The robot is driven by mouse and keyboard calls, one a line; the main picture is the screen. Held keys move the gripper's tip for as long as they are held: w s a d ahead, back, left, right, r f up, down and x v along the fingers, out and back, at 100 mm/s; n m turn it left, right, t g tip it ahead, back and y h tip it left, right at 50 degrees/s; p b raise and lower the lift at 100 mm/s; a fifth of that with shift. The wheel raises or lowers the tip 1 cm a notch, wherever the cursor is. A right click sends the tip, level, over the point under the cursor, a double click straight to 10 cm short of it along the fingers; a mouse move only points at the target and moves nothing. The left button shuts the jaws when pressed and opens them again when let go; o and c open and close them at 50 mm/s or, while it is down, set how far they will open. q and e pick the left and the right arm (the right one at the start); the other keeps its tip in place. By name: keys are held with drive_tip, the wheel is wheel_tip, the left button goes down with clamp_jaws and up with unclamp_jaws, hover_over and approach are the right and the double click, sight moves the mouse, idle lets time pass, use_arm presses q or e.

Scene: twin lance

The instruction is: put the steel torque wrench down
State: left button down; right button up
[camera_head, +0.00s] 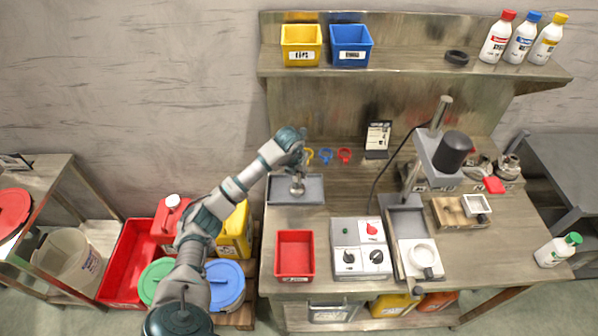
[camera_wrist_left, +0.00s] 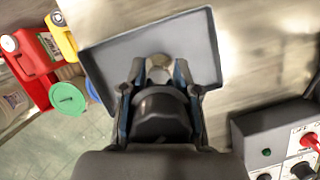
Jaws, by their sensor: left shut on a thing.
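My left gripper (camera_head: 298,176) is over the grey tray (camera_head: 312,196) at the back left of the bench. In the left wrist view its two fingers (camera_wrist_left: 160,74) are shut on a small steel-coloured piece, taken as the steel torque wrench (camera_wrist_left: 160,60). Only a rounded end of it shows, also below the fingers in the head view (camera_head: 298,190); the rest is hidden. It is over the tray's inside; I cannot tell if it touches the floor of the tray. The tray also shows in the left wrist view (camera_wrist_left: 108,62). My right gripper is not in view.
A red bin (camera_head: 295,256) and a grey control box (camera_head: 360,262) stand in front of the tray. Coloured rings (camera_head: 326,155) are behind it to the right. A press (camera_head: 436,160) stands further right. Yellow (camera_head: 301,44) and blue (camera_head: 351,45) bins are on the shelf above.

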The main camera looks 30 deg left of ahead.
use_arm(q)
drive_tip(key=c, duration=1)
unclamp_jaws()
drive_tip(key=shift+a+f, duration=0.15)
drive_tip(key=shift+a, duration=0.15)
drive_tip(key=shift+c, duration=0.2)
drive_tip(key=shift+o, duration=1)
drive_tip(key=shift+a, duration=0.25)
drive_tip(key=shift+s+a+f, duration=0.15)
drive_tip(key=shift+a, duration=0.1)
drive_tip(key=shift+d+r, duration=0.25)
drive_tip(key=shift+d, duration=0.05)
drive_tip(key=v, duration=0.4)
drive_tip(key=shift+d+r, duration=0.25)
drive_tip(key=shift+r, duration=0.2)
drive_tip(key=v, duration=0.7)
drive_tip(key=shift+a, duration=0.2)
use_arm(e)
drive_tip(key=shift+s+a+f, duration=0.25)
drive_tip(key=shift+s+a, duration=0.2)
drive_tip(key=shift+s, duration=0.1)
